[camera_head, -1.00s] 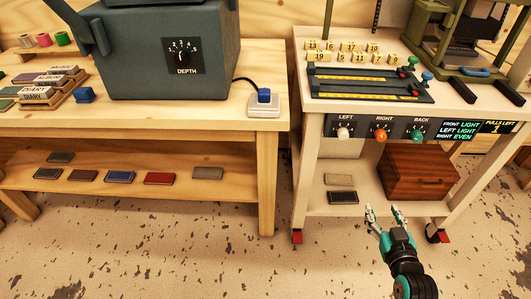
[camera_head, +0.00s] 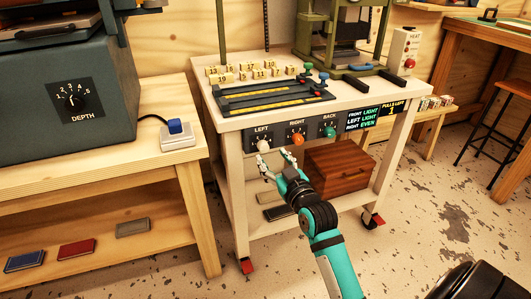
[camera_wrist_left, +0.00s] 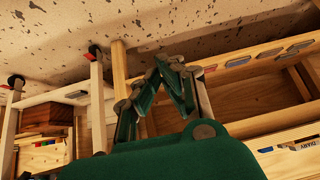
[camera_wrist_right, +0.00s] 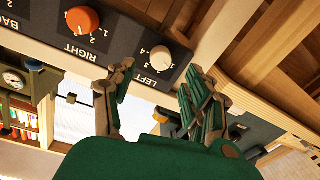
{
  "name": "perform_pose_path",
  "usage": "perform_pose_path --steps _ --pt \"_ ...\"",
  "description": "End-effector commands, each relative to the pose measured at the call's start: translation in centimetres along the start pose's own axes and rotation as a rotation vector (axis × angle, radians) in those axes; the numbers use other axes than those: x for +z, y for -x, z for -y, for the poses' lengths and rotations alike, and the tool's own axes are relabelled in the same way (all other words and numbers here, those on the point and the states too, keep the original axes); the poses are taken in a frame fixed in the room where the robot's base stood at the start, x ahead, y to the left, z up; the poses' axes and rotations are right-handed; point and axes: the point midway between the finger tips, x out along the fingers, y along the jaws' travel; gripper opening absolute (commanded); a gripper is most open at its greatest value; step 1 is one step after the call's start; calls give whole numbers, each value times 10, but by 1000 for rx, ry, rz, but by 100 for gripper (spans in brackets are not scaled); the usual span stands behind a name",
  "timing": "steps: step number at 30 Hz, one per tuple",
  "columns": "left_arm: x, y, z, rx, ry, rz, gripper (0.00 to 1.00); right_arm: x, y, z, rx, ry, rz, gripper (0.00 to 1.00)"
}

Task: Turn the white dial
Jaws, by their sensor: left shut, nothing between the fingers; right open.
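The white dial (camera_head: 264,145) sits under the label LEFT on the dark panel at the front of the pale cart. It also shows in the right wrist view (camera_wrist_right: 161,57), between and beyond the fingertips. My right gripper (camera_head: 275,159) is open and empty, just in front of and slightly below the dial. In the right wrist view its fingers (camera_wrist_right: 160,82) stand spread apart, with no visible contact with the dial. My left gripper (camera_wrist_left: 166,64) is shut and empty in the left wrist view, its fingertips together; it is not in the head view.
An orange dial (camera_head: 298,139) and a green dial (camera_head: 329,132) sit right of the white one. A display (camera_head: 376,115) is beside them. A wooden box (camera_head: 338,171) stands on the lower shelf. The wooden bench (camera_head: 190,171) is close on the left.

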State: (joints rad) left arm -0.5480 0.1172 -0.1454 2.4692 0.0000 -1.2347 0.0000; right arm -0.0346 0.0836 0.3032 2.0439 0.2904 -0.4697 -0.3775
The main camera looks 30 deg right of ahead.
Motion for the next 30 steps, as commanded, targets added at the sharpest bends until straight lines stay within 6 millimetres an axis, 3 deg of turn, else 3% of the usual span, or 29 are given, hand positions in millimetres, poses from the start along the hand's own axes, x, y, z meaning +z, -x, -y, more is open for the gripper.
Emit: perform_pose_path --steps 3,9,21,30 --pt "-20 -5 -3 6 -2 -105 0 1 -24 0 0 0 -2 53" --pt "-45 -5 -6 12 -4 -227 0 1 -47 0 0 0 -1 53" --pt "-54 -4 -7 14 -5 -265 0 0 -54 0 0 1 1 53" --pt "-53 -4 -7 14 -5 -264 0 0 -54 0 0 0 1 13"
